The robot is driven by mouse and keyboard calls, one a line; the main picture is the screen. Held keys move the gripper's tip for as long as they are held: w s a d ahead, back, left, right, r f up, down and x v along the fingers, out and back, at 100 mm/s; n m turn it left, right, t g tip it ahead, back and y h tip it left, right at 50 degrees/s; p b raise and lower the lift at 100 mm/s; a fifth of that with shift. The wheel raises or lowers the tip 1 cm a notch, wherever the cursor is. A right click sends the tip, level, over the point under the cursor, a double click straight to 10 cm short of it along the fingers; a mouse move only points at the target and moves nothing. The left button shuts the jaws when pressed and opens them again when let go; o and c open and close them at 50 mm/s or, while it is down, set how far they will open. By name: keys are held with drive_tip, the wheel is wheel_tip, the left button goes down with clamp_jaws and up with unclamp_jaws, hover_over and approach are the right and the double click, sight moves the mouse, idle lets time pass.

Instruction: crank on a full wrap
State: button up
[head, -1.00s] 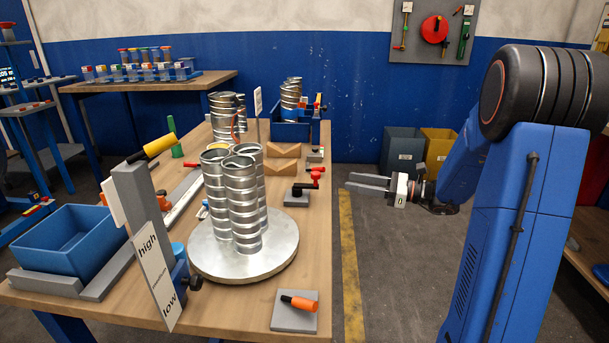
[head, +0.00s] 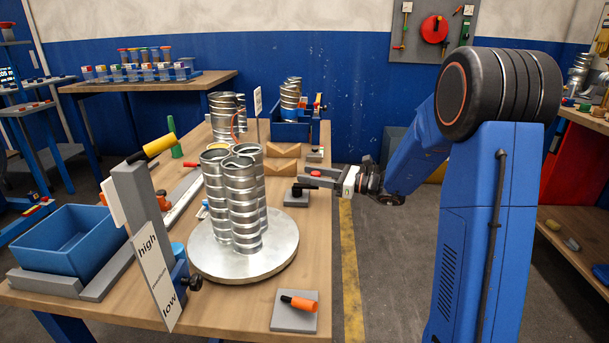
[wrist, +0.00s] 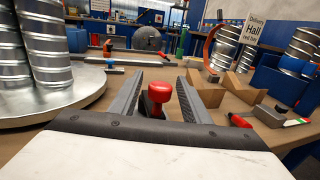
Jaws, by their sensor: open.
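A small crank with a red knob (wrist: 160,92) shows in the wrist view between the two fingers of my gripper (wrist: 160,75). A gap shows on each side of the knob, and the jaws are open. In the head view my gripper (head: 305,180) reaches in from the right over the crank's grey base plate (head: 296,201), hiding part of the crank. A silver round turntable (head: 275,262) carries several spiral duct pieces (head: 240,205). Another crank with an orange handle (head: 299,303) sits on a grey plate at the table's front right corner.
Brown wedge blocks (head: 282,151) and a blue bin (head: 290,130) stand farther back on the table. A post with a high-to-low label (head: 158,277) and a blue tray (head: 65,243) are at left.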

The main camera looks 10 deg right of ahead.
drive_tip(key=shift+x, duration=1.1)
drive_tip(key=shift+c, duration=0.6)
clamp_jaws()
